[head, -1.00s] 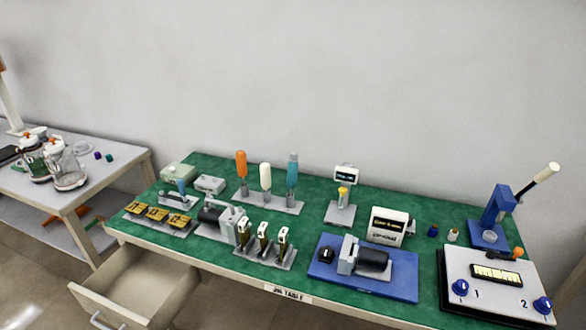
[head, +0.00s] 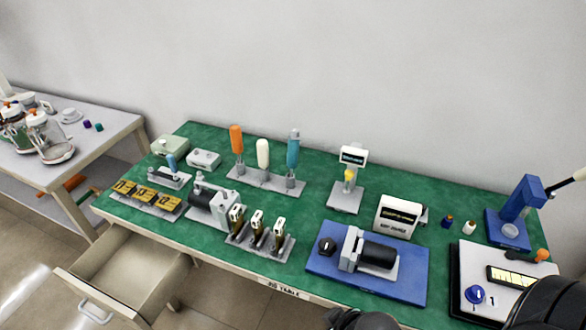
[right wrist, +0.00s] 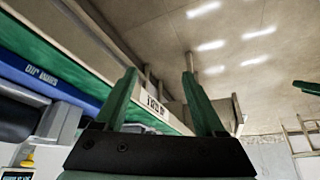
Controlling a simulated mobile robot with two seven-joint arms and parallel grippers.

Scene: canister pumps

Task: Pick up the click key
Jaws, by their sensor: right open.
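Three upright key-like pieces with white heads (head: 257,228) stand side by side in a grey rack (head: 275,250) near the green table's front edge. Their small markings cannot be read, so I cannot tell which piece is the click key. My right gripper (right wrist: 160,72) shows in the right wrist view with two green fingers apart and nothing between them. The table's front edge and its label lie beyond the fingers. Dark parts of mine show at the head view's bottom edge. My left gripper is not in view.
Behind the rack stand orange, white and teal handles (head: 236,138) in a holder. A blue base (head: 330,268) with a black cylinder is right of the rack. An open drawer (head: 130,272) juts out at front left. Bare green mat lies around the middle.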

